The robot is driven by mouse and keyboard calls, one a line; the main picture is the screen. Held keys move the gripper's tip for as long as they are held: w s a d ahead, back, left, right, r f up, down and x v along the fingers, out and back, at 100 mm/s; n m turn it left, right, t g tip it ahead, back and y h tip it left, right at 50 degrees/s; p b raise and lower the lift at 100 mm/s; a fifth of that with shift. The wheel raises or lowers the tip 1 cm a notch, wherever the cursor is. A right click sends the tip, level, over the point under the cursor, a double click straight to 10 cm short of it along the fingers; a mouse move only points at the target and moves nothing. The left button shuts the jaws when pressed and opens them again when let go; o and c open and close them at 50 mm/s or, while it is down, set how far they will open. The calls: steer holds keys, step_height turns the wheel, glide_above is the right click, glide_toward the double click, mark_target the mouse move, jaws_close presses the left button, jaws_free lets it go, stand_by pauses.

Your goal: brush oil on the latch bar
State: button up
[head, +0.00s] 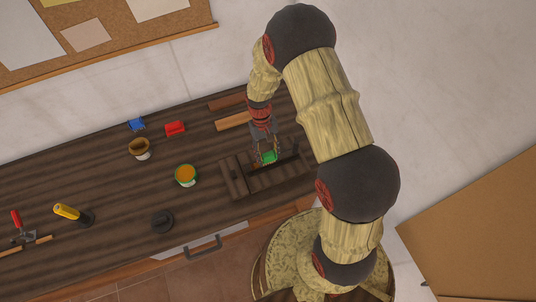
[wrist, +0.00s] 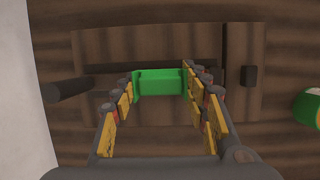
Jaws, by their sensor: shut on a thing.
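My gripper (head: 267,153) is shut on a small green block-like piece (wrist: 160,82), perhaps the brush; no bristles show. The green piece also shows in the head view (head: 268,157), over a dark wooden board (head: 237,184) on the bench. In the wrist view the fingers (wrist: 160,88) stand on either side of it. Behind it, the board (wrist: 200,43) has a dark horizontal slot or bar; I cannot tell whether the green piece touches it. A dark peg (wrist: 70,88) sticks out at left, and a small black block (wrist: 249,76) sits at right.
A green-rimmed pot with orange contents (head: 186,174) stands left of the board. Nearby are a brown cup (head: 139,147), a red piece (head: 175,128), a blue piece (head: 137,124) and a dark round object (head: 162,221). A yellow-handled tool (head: 67,211) lies farther left.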

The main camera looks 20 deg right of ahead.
steer(key=shift+s+a+f, duration=0.1)
stand_by(0.3)
steer(key=shift+a, duration=0.5)
steer(key=shift+d+r, duration=0.2)
steer(key=shift+d, duration=1)
steer(key=shift+a+f, duration=0.1)
steer(key=shift+a, duration=1.1)
steer(key=shift+d+f, duration=0.1)
steer(key=shift+d, duration=1.05)
steer(key=shift+a, duration=1.1)
steer(key=shift+d, duration=0.6)
steer(key=shift+r, duration=0.2)
steer(key=shift+a, duration=0.15)
